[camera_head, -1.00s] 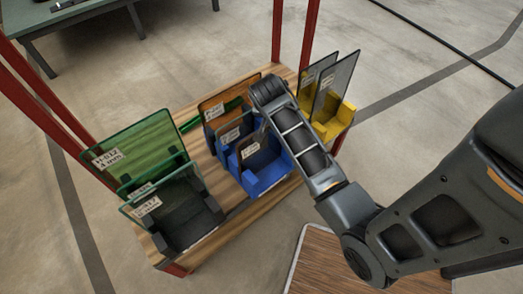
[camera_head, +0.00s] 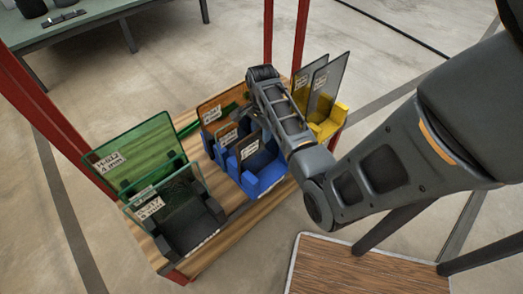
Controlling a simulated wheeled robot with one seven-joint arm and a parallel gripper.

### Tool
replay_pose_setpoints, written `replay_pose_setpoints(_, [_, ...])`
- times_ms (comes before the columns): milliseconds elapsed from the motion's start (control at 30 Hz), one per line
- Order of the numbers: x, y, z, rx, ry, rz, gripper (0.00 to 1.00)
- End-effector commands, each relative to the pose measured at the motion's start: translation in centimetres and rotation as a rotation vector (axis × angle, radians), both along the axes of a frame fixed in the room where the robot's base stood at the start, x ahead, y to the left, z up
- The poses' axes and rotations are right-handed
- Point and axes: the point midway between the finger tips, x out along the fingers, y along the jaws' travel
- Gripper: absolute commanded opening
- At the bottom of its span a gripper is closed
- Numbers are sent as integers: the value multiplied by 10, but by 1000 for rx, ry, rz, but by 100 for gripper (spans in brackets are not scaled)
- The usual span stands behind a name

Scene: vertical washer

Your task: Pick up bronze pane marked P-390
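A blue holder (camera_head: 266,182) in the middle of the wooden rack bears three upright labelled panes. The rear one is a bronze-brown pane (camera_head: 211,108), partly covered by the others. A greyer middle pane (camera_head: 229,131) and a dark brownish front pane (camera_head: 252,151) stand before it. The labels are too small to read surely, so I cannot tell which is P-390. My arm's wrist is above the right side of the blue holder, close beside the panes. My gripper's fingers are hidden behind the arm and panes.
A dark holder (camera_head: 190,232) with green panes (camera_head: 134,150) stands at the left. A yellow holder (camera_head: 331,125) with grey panes (camera_head: 327,82) stands at the right. Red posts (camera_head: 268,30) rise from the rack. A wooden-topped surface (camera_head: 360,270) is at the front.

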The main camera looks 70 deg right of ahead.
Motion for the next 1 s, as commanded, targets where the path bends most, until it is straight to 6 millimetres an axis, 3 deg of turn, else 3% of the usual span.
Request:
replay_pose_setpoints(200, [0,0,-27,1,1,1,38])
replay_pose_setpoints(500, [0,0,-30,-1,0,1,37])
replay_pose_setpoints(900, [0,0,-30,-1,0,1,0])
replay_pose_setpoints(1000, [0,0,-30,-1,0,1,0])
